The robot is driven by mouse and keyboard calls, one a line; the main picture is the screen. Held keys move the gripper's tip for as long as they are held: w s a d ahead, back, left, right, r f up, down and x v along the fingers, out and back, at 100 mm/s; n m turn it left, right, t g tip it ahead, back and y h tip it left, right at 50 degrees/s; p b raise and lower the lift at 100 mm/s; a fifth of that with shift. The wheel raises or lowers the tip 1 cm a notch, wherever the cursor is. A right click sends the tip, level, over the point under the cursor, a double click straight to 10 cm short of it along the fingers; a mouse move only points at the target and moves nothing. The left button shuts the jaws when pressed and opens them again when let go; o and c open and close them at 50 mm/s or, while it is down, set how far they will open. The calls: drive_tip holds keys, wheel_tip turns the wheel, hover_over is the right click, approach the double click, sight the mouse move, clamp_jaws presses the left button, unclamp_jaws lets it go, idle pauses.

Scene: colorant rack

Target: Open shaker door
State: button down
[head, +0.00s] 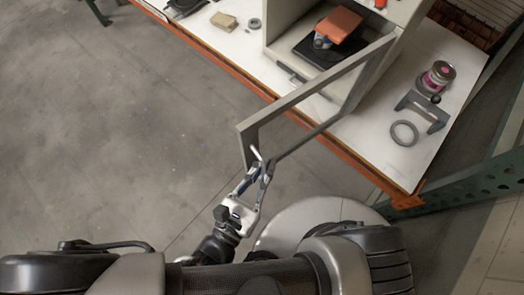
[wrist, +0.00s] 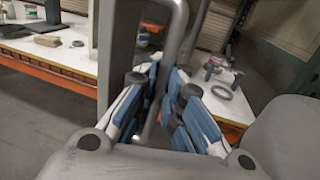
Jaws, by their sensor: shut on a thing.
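The shaker (head: 404,12) is a pale grey cabinet on the white bench. Its door (head: 300,96), an open rectangular frame, stands swung well out from the cabinet, past the bench's front edge. Inside is a black plate with an orange block (head: 339,23) on it. My gripper (head: 258,170) is shut on the door handle (head: 256,153) at the door's free end. In the wrist view, the blue-padded fingers of my gripper (wrist: 162,90) close around the grey tubular handle (wrist: 178,32), beside the door's edge (wrist: 106,50).
The white bench (head: 375,150) has an orange front beam. On its right are a pink-labelled can (head: 437,77), a grey bracket (head: 424,108) and a grey ring (head: 405,133). A tan block (head: 223,21) lies left of the shaker. The floor at left is clear; a green rack post (head: 470,190) stands at right.

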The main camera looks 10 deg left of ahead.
drive_tip(key=shift+s+d, duration=0.15)
drive_tip(key=shift+s, duration=0.05)
drive_tip(key=c, duration=1.9)
unclamp_jaws()
drive_tip(key=shift+s, duration=0.15)
drive_tip(key=shift+c, duration=0.2)
drive_tip(key=shift+o, duration=1.2)
drive_tip(key=v, duration=1.2)
